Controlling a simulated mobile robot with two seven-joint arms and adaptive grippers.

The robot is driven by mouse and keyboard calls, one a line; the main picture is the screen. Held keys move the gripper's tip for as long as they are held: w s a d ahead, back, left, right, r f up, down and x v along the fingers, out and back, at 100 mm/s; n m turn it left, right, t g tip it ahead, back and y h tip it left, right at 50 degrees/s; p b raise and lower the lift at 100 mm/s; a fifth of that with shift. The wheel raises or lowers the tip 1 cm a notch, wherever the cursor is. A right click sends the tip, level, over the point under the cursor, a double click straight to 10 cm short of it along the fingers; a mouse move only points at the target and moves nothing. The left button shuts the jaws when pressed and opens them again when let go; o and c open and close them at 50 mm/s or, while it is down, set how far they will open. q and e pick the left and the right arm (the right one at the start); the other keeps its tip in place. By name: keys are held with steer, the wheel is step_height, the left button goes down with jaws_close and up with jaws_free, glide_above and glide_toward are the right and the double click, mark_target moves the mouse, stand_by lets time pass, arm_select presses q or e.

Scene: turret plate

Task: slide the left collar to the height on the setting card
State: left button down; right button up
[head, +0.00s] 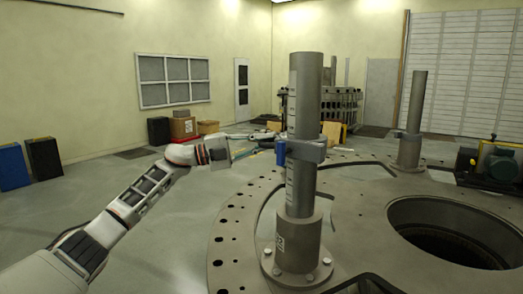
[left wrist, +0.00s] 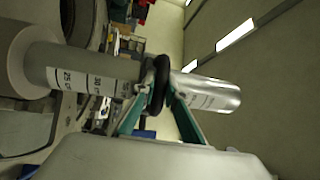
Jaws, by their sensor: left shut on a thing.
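The left post (head: 304,85) stands upright on the turret plate, with a pale graduated strip down its side. My left gripper (head: 270,138) reaches the collar from the left. In the left wrist view its teal fingers are shut at the dark collar ring (left wrist: 161,85) around the post, and scale marks such as 25 show on the strip (left wrist: 82,80). I cannot make out a setting card. My right gripper is out of view.
The turret plate (head: 350,220) has a large round opening (head: 455,232) at the right. A green motor (head: 498,163) is at the right edge. Open floor lies at the left.

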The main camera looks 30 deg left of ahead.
arm_select(q)
steer(key=shift+r, duration=0.8)
steer(key=c, duration=2)
jaws_free()
steer(key=shift+f, duration=0.1)
steer(key=shift+s+a+f, duration=0.25)
steer(key=shift+a, duration=0.15)
steer(key=v, duration=1.1)
steer(key=shift+r, duration=0.1)
